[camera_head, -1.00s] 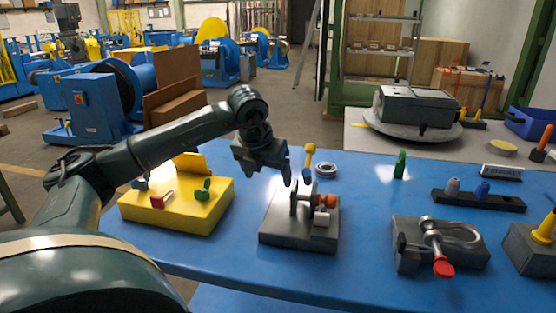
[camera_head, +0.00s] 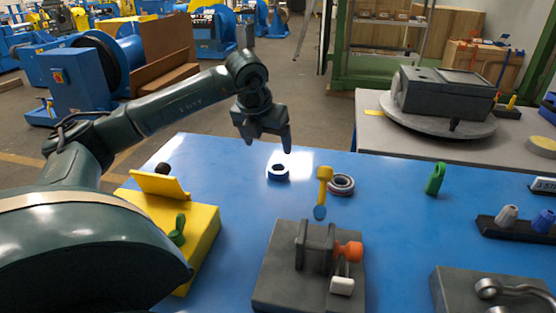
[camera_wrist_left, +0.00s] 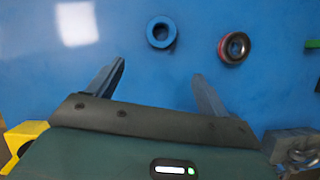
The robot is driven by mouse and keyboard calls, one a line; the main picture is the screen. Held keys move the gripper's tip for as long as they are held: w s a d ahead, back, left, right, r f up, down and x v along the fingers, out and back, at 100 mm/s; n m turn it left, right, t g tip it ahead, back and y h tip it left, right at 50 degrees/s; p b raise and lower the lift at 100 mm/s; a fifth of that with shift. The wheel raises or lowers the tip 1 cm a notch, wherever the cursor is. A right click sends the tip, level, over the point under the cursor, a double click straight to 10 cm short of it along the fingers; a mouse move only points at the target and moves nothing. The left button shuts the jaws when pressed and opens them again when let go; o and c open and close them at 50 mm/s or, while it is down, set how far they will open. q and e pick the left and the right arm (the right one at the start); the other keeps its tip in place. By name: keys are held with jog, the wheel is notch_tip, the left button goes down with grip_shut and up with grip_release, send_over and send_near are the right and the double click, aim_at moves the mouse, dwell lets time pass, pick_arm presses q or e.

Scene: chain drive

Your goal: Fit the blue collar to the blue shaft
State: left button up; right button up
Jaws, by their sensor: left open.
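The blue collar (camera_head: 278,173) is a small ring on the blue table, bright with glare in the head view. It also shows in the left wrist view (camera_wrist_left: 161,32), flat with its hole up. My left gripper (camera_head: 268,145) is open and empty above the table, beyond the collar in the head picture. In the left wrist view the collar lies ahead of the spread fingers (camera_wrist_left: 160,70), apart from them. A yellow-headed piece (camera_head: 325,185) with a blue round end (camera_head: 320,212) stands behind the grey fixture (camera_head: 310,275); I cannot tell whether that end is the blue shaft. My right gripper is not in view.
A red-and-grey ring (camera_head: 341,185) lies right of the collar. A green part (camera_head: 435,179) stands farther right. The yellow block (camera_head: 205,235) is at left, partly behind my arm. A dark holder (camera_head: 490,229) and a grey block (camera_head: 470,285) are at right.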

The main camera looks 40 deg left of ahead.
pick_arm(q)
send_near(277, 165)
jog(key=f, duration=0.1)
jog(key=s+d+f, duration=0.1)
jog(key=shift+s+d+f, duration=0.1)
jog(key=shift+d+f, duration=0.1)
jog(key=shift+f, duration=0.2)
jog(key=shift+w+r+p+x, duration=0.1)
jog(key=shift+w+x, duration=0.05)
jog(key=shift+x, duration=0.8)
jog(key=shift+w+r+p+x, duration=0.1)
jog(key=shift+w+p+x, duration=0.1)
jog(key=shift+x, duration=0.8)
jog(key=shift+w+p+x, duration=0.1)
jog(key=shift+w+x, duration=0.05)
jog(key=shift+x, duration=0.8)
jog(key=shift+a, duration=0.15)
jog(key=shift+c, duration=0.3)
jog(key=shift+r, duration=0.1)
jog(key=c, duration=1.3)
